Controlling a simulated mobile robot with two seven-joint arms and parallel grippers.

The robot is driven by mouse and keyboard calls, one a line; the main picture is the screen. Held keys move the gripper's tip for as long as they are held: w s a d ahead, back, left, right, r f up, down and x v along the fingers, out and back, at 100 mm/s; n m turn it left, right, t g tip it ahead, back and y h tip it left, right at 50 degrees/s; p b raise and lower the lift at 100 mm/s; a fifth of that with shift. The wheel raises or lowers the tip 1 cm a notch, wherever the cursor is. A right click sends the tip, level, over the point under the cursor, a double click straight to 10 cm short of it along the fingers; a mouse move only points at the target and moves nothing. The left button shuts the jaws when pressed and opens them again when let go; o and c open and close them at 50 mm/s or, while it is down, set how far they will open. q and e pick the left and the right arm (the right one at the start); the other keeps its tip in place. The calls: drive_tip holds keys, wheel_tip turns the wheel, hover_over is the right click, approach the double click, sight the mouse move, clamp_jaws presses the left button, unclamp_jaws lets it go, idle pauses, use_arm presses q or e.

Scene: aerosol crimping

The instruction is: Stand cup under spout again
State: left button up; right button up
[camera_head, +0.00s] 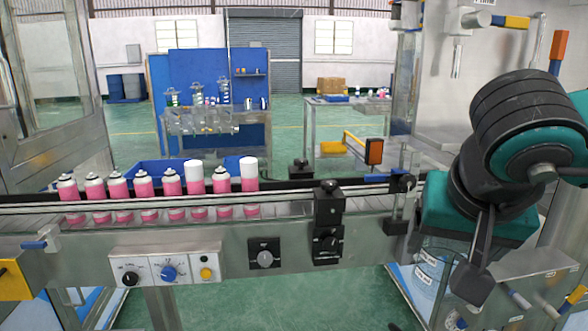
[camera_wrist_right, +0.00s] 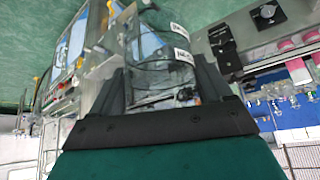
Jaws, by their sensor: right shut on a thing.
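A clear see-through cup (camera_head: 428,272) with white labels is at the lower right in the head view, just right of the conveyor's end. It also shows in the wrist view (camera_wrist_right: 160,62), between the two dark fingers. My right gripper (camera_head: 470,275) reaches down from the upper right and is shut on the cup. One finger shows in front, and the other is mostly hidden. A metal nozzle (camera_head: 457,62), which looks like the spout, hangs at the upper right, well above the cup. My left gripper is not in view.
A conveyor (camera_head: 290,225) with several pink cans (camera_head: 171,184) crosses the left and middle. A control panel (camera_head: 165,270) is on its front. A machine post with an orange sensor (camera_head: 374,151) stands left of my arm. Green floor (camera_head: 330,300) shows below.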

sight(442, 273)
drive_tip(key=f, duration=0.2)
drive_tip(key=w+f, duration=0.1)
drive_tip(key=f, duration=0.2)
drive_tip(key=shift+d+f, duration=0.2)
